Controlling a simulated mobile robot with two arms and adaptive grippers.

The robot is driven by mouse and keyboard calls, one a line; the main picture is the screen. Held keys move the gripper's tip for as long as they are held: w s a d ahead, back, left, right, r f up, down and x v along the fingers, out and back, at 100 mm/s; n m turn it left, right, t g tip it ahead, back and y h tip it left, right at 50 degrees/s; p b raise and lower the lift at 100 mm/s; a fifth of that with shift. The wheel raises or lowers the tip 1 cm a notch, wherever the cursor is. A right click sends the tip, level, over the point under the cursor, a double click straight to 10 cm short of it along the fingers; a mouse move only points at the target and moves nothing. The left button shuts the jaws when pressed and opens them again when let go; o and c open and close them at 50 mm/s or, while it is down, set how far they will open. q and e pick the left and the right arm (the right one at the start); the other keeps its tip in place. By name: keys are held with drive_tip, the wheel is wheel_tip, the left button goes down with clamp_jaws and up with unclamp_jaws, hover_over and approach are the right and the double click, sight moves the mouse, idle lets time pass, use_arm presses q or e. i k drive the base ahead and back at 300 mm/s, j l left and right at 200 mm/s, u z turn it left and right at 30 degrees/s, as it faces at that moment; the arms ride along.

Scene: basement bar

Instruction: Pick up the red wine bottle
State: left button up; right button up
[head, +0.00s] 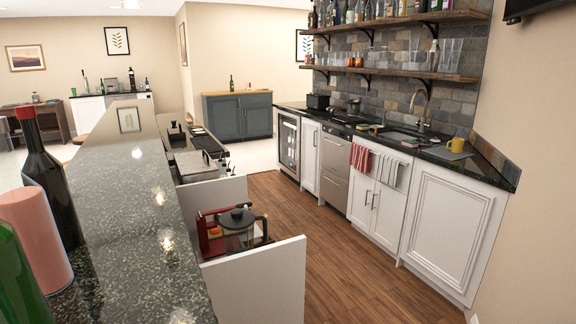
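A dark bottle with a red top (48,180) stands upright on the black speckled bar counter (126,230) at the left of the head view. It is the likeliest red wine bottle, but I see no readable label. A pink cylinder (36,240) stands in front of it and hides part of its lower body. A green bottle (15,280) is nearer, cut off by the left edge. Neither of my grippers is in view.
Behind the bar's right side are a glass pot (237,222) and a red item (208,228) on a lower level. Wood floor (310,235) lies open between the bar and the white cabinets (450,220). Shelves with bottles and glasses hang above the sink counter.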

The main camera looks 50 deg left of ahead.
sight(40, 166)
drive_tip(key=u, duration=2.8)
drive_tip(key=i+j+z, duration=0.25)
drive_tip(key=j+z, duration=0.2)
drive_tip(key=i+j+z, duration=0.2)
drive_tip(key=j+z, duration=0.25)
drive_tip(key=i+j+z, duration=0.1)
drive_tip(key=j+z, duration=0.35)
drive_tip(key=j, duration=0.2)
drive_tip(key=j+z, duration=0.45)
drive_tip(key=k+j+z, duration=0.1)
drive_tip(key=j+z, duration=0.35)
drive_tip(key=j, duration=0.25)
